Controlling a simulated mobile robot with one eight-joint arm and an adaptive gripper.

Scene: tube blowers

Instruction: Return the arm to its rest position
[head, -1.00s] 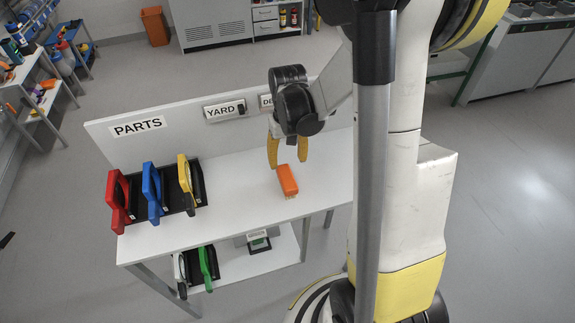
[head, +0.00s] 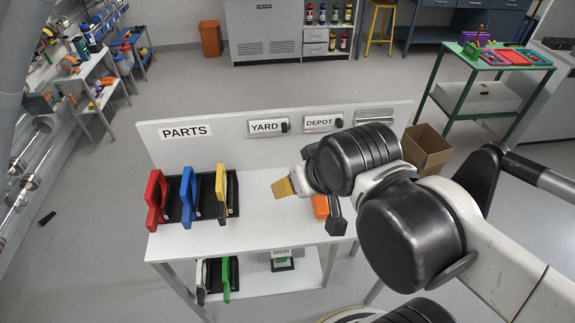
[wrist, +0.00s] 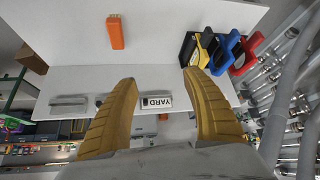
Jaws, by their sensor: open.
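My gripper (head: 283,187) is above the white parts table (head: 262,230) in the head view, partly hidden by my own arm links. In the wrist view its two yellow fingers (wrist: 165,112) are spread apart with nothing between them. An orange block-like part (head: 320,206) lies on the tabletop to the right of the fingers in the head view, partly behind my arm. It also shows in the wrist view (wrist: 115,32), beyond the fingers and apart from them.
Red (head: 156,199), blue (head: 187,195) and yellow (head: 221,188) handled parts stand in a black rack at the table's left. A back panel (head: 230,150) rises behind the tabletop. A cardboard box (head: 425,146) and a green-framed table (head: 455,100) are to the right.

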